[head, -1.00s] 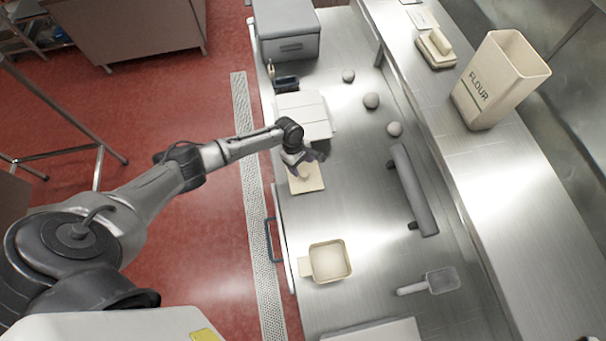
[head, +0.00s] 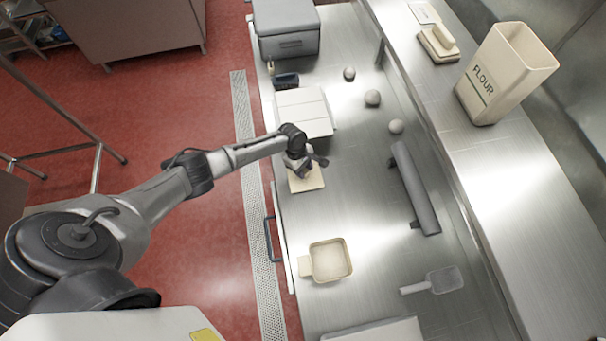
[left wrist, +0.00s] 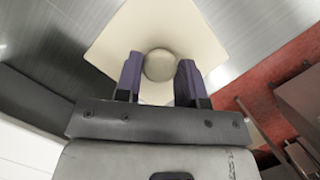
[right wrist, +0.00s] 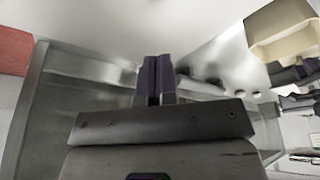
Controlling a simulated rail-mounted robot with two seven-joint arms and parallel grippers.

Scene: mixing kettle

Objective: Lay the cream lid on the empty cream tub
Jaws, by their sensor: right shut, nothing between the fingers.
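The cream lid (head: 306,183) is a flat square plate with a round knob (left wrist: 159,65), lying on the steel bench near its left edge. My left gripper (left wrist: 160,75) is over it, its two fingers apart on either side of the knob, with slim gaps showing. In the head view the left gripper (head: 300,162) hides the knob. The cream tub (head: 330,261) stands open on the bench nearer to me, with a tab on its left side; its inside looks empty. My right gripper (right wrist: 154,78) is shut and empty, and is outside the head view.
A white panelled box (head: 303,111) stands just beyond the lid. A grey roller (head: 414,188), a scoop (head: 436,282) and grey balls (head: 372,97) lie to the right. The flour bin (head: 505,75) is on the raised shelf. Bench between lid and tub is clear.

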